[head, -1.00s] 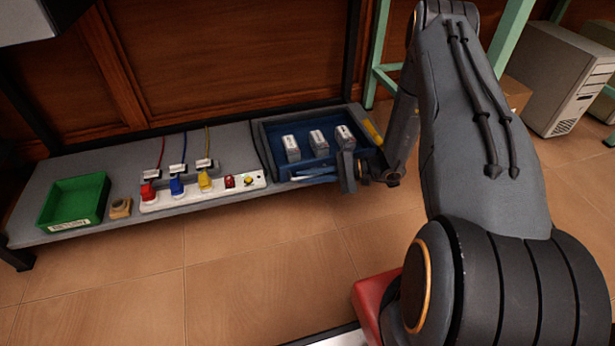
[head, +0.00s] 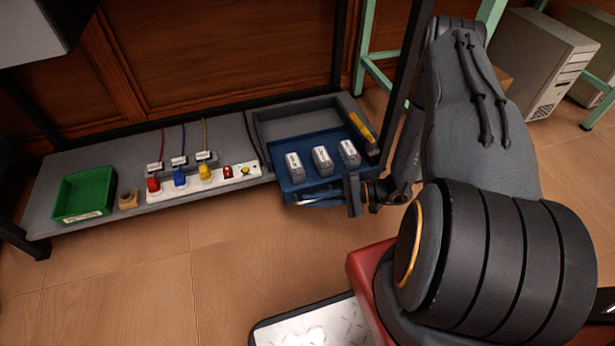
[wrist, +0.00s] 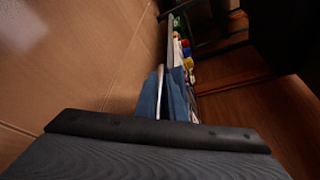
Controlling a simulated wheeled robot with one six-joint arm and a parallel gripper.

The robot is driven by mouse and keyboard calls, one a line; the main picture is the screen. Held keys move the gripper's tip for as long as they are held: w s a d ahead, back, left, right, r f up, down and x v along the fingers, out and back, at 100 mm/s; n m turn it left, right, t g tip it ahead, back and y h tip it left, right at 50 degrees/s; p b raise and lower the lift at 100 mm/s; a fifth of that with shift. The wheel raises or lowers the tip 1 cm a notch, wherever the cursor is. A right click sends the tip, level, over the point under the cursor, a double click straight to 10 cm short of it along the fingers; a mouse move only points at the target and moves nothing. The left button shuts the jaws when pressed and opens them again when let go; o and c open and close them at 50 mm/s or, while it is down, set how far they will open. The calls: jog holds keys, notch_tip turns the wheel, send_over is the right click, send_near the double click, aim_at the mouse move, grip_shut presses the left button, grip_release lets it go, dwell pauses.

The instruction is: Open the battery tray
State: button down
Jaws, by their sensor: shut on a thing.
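The blue battery tray (head: 287,187) is slid partly out of its dark housing (head: 262,125) at the right end of the grey shelf. Three white batteries, the left one (head: 295,168), the middle one (head: 322,160) and the right one (head: 349,153), stand in a row in it. My gripper (head: 352,194) is at the tray's front, shut on the pale handle bar (head: 318,201). In the wrist view the bar (wrist: 159,92) runs away from my gripper beside the blue tray front (wrist: 147,97); the grip itself is hidden there.
A green bin (head: 84,196) and a small tan block (head: 128,199) sit at the shelf's left. A white strip (head: 215,180) carries red, blue and yellow plugs with cables. A dark post (head: 400,80) rises close to my arm. The floor in front is clear.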

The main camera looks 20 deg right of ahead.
jog(key=s+p, duration=0.3)
jog(key=s, duration=0.4)
jog(key=shift+s, duration=0.2)
jog(key=c, duration=2.1)
grip_release()
jog(key=shift+p+v, duration=1)
jog(key=shift+v, duration=2.95)
